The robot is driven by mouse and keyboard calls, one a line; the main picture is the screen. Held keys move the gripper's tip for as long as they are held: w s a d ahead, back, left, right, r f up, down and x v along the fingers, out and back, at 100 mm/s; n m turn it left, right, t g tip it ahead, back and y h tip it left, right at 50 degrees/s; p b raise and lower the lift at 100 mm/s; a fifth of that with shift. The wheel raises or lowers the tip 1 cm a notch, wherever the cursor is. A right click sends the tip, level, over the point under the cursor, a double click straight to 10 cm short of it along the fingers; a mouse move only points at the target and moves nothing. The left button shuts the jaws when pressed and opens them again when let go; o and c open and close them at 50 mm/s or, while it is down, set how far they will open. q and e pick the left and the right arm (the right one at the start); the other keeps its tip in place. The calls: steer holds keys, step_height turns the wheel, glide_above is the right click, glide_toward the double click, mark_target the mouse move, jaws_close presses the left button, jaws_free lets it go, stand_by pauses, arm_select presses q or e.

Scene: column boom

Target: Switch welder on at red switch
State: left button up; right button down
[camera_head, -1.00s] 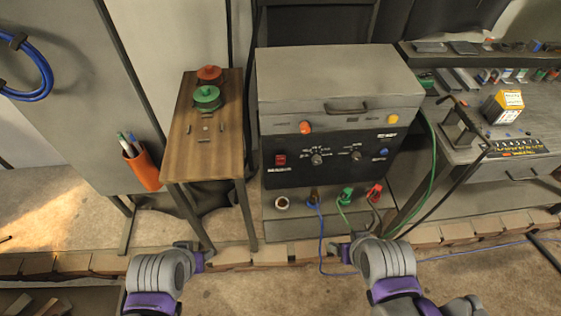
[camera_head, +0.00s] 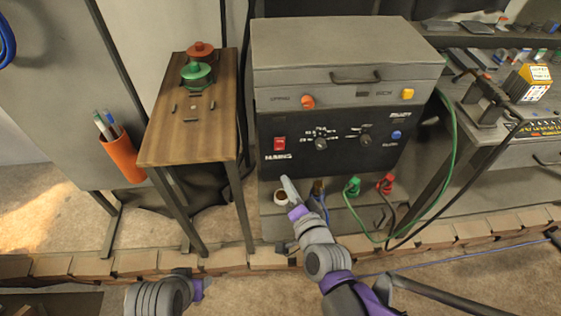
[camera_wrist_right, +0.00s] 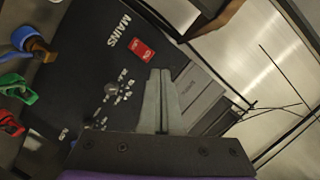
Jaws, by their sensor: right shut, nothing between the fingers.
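The welder (camera_head: 345,85) is a large grey box with a black front panel. Its red switch (camera_head: 280,144) sits at the panel's left, above the white MAINS lettering. My right gripper (camera_head: 286,180) is shut and empty, its tips in front of the panel's lower left edge, below the switch in the picture. In the right wrist view the switch (camera_wrist_right: 140,49) lies just beyond the shut fingertips (camera_wrist_right: 160,72), apart from them as far as I can tell. My left gripper (camera_head: 192,280) is low at the bottom left, away from the welder; its fingers are unclear.
Green and red cable plugs (camera_head: 353,186) stand below the panel. Knobs and an orange button (camera_head: 308,102) are close by. A wooden stand (camera_head: 190,125) with green and red round things is to the left. A bench (camera_head: 505,130) is at right.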

arm_select(q)
step_height(320, 180, down, 9)
steer(key=b, duration=0.6)
steer(key=shift+w, duration=0.45)
arm_select(e)
step_height(320, 180, down, 8)
steer(key=w+m+t+h, duration=0.2)
steer(key=m+t+h, duration=0.1)
steer(key=m, duration=0.5)
steer(key=shift+w+a+r+m+t, duration=0.15)
steer(key=shift+w+r+m+t, duration=0.2)
steer(key=shift+t, duration=0.55)
arm_select(q)
steer(key=shift+f, duration=0.1)
arm_select(e)
steer(key=b, duration=0.1)
glide_toward(280, 141)
steer(key=w, duration=0.4)
steer(key=w+r, duration=0.1)
steer(key=w, duration=0.1)
steer(key=shift+w+a, duration=0.2)
steer(key=shift+w, duration=0.1)
arm_select(q)
steer(key=shift+w+f, duration=0.1)
steer(key=shift+f, duration=0.55)
arm_select(e)
steer(key=shift+r, duration=0.1)
